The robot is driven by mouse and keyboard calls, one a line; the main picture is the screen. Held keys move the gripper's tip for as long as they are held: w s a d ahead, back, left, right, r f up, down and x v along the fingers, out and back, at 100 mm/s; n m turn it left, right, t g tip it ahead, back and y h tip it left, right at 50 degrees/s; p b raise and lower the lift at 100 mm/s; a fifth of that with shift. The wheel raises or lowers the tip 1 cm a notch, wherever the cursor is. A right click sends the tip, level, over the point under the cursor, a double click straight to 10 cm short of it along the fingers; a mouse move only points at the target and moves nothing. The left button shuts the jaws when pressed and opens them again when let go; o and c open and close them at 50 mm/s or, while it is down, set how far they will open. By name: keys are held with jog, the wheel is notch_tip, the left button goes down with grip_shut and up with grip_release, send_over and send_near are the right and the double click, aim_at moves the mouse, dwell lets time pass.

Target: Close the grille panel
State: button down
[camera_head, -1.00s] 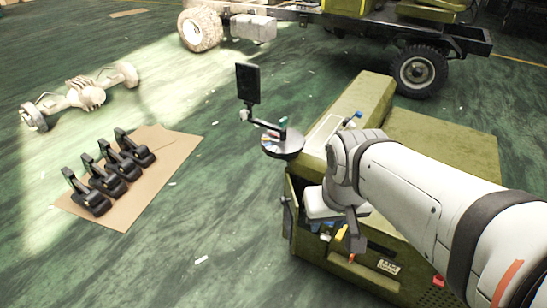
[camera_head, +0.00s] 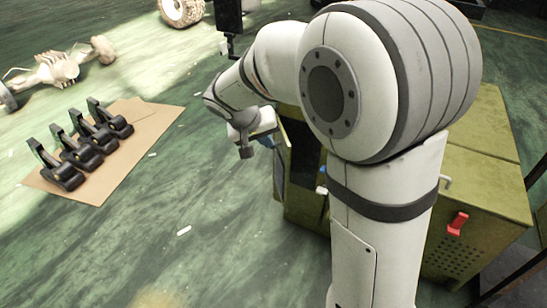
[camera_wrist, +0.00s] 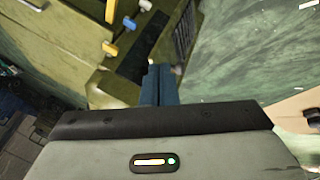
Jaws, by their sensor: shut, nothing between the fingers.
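The olive-green cabinet (camera_head: 481,180) stands behind and to the right of my arm in the head view. A dark, tall opening or surface shows on its left side, partly covered by my arm. The grille panel (camera_wrist: 184,32), with dark slats, shows at the top of the wrist view, standing out from the cabinet's open front. My gripper (camera_wrist: 158,70) is shut and empty, its dark blue fingers together and pointing toward the panel's near edge. I cannot tell whether they touch it. In the head view my gripper (camera_head: 266,141) is left of the cabinet.
Yellow and blue handles (camera_wrist: 120,36) show on the cabinet in the wrist view. A brown sheet (camera_head: 128,155) with several black pedal-like parts (camera_head: 80,148) lies on the floor at left. An axle (camera_head: 56,72) lies beyond.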

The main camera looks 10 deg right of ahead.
jog(key=w+a+f+t+b, duration=0.1)
jog(key=w+a+f+b, duration=0.1)
jog(key=w+a+f, duration=0.3)
jog(key=b, duration=0.4)
send_over(285, 160)
jog(key=s+a, duration=0.3)
jog(key=f, duration=0.8)
jog(key=shift+w+d, duration=0.15)
jog(key=shift+d, duration=0.1)
jog(key=shift+f, duration=0.1)
